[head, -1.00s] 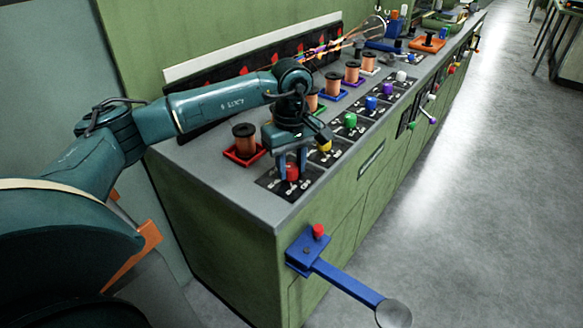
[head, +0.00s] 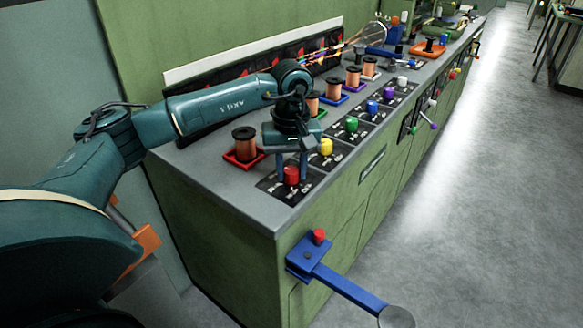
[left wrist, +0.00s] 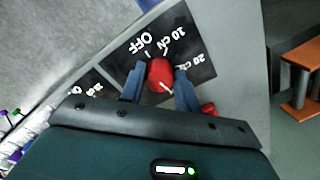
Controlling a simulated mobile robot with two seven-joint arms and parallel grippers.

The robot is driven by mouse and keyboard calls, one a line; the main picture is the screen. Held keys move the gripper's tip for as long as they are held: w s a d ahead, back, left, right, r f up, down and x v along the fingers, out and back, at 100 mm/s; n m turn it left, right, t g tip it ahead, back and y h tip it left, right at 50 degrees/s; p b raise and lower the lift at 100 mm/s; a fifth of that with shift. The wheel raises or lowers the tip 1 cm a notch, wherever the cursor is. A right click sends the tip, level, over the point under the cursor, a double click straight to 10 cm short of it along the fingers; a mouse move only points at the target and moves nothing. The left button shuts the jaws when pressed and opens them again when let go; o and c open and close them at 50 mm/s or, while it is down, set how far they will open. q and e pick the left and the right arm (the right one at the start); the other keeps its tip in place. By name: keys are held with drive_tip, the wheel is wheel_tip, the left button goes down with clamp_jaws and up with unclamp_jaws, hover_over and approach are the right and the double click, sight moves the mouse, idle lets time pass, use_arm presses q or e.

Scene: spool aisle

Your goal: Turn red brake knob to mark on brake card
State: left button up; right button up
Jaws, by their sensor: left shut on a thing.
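The red brake knob (head: 291,176) stands on a black plate (head: 268,188) at the near end of the green bench. My left gripper (head: 291,170) points down over it and is shut on the knob. In the left wrist view, the red knob (left wrist: 159,73) sits between the two blue fingers of my left gripper (left wrist: 160,85). A short white line shows on the knob's lower right. The black plate reads "OFF", "10 cN" and "20 cN"; the rest is hidden by the gripper. I cannot make out a separate brake card. My right gripper is not in view.
A copper spool on a red tray (head: 243,160) stands left of the gripper. Yellow (head: 326,147), green (head: 351,124) and other knobs line the bench beyond. A blue lever (head: 345,287) juts from the bench's front. The floor at right is clear.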

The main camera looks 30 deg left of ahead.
sight(292, 171)
use_arm(q)
drive_tip(key=shift+r, duration=0.1)
drive_tip(key=o, duration=1)
drive_tip(key=shift+r, duration=6.55)
drive_tip(key=shift+r+p, duration=0.1)
drive_tip(key=shift+p, duration=0.3)
